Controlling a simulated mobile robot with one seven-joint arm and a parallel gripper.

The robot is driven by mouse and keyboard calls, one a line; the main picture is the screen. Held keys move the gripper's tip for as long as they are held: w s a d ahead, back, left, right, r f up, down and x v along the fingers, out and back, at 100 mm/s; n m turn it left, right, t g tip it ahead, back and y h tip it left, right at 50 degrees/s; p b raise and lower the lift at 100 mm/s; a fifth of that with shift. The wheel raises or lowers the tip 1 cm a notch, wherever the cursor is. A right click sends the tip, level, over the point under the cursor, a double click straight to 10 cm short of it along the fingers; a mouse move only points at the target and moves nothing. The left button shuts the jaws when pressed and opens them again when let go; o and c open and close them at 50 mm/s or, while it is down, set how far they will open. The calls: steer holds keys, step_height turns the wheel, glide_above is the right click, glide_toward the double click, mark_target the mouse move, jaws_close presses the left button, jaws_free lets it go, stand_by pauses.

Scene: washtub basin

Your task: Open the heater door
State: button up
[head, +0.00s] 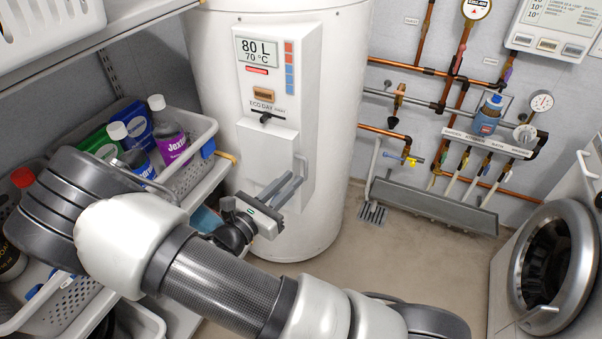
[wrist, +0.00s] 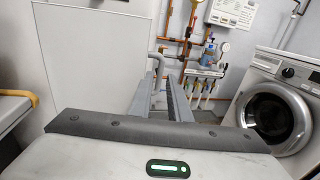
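The white cylindrical water heater (head: 340,120) stands at the centre of the head view. Its lower front door (head: 262,155) is a white panel that looks shut. A pale bar handle (head: 303,165) is at the door's right side; in the wrist view the handle (wrist: 156,62) rises just beyond the fingertips. My gripper (head: 287,182) is in front of the lower door, its fingers pointing toward the handle. In the wrist view my gripper (wrist: 161,82) has a gap between its two grey fingers, with nothing clearly held. Whether the fingertips touch or straddle the handle I cannot tell.
A shelf at the left holds a white basket (head: 200,135) with several bottles, close to my arm. A washing machine (head: 550,260) stands at the right. Pipes and a grey trough (head: 435,203) line the back wall. The floor (head: 400,260) between is clear.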

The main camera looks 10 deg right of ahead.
steer(key=x, duration=0.5)
steer(key=shift+w+d+b, duration=0.15)
steer(key=shift+b, duration=0.25)
jaws_close()
